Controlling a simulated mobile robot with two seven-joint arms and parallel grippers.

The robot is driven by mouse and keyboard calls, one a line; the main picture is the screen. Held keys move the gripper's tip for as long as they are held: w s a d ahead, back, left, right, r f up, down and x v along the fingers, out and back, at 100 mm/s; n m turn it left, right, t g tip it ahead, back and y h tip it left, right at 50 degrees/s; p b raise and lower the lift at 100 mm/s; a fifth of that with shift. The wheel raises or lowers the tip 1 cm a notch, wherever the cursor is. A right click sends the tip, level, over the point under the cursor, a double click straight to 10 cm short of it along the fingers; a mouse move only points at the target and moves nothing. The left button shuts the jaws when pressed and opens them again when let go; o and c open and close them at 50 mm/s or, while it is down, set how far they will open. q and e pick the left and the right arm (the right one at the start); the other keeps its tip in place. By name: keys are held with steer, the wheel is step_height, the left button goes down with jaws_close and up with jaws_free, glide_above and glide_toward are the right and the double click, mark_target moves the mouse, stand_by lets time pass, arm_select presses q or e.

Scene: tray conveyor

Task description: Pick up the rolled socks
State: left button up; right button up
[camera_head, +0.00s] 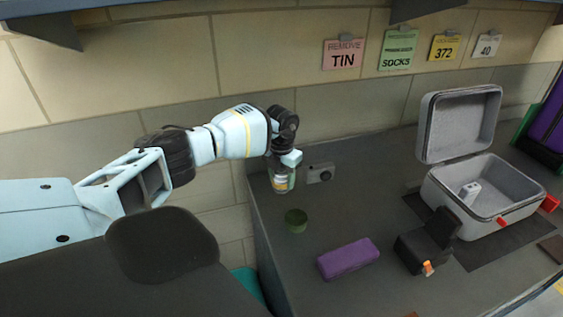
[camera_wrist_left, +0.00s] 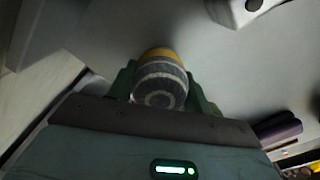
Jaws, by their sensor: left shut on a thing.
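The rolled socks (camera_head: 281,181) look like a grey and white striped roll with a yellow band. They are upright between the fingers of my left gripper (camera_head: 283,170), near the back left of the counter. In the left wrist view, the striped rounded end of the socks (camera_wrist_left: 160,88) shows between the two green fingers of the left gripper (camera_wrist_left: 163,90), which is shut on them. The fingers cover the sides of the roll. I cannot tell whether its lower end touches the counter. My right gripper is not in view.
A grey camera (camera_head: 320,172) stands close right of the socks. A green round item (camera_head: 296,220) and a purple case (camera_head: 348,258) lie nearer. A black box (camera_head: 428,241) stands before an open grey case (camera_head: 483,205) on a dark mat. The wall is behind.

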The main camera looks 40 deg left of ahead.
arm_select(q)
steer(key=shift+r, duration=0.6)
step_height(320, 180, up, 2)
steer(key=shift+w+r, duration=0.1)
steer(key=shift+r, duration=0.05)
steer(key=d+r, duration=0.1)
steer(key=d, duration=1.5)
steer(key=shift+w+r, duration=0.25)
steer(key=shift+w, duration=0.2)
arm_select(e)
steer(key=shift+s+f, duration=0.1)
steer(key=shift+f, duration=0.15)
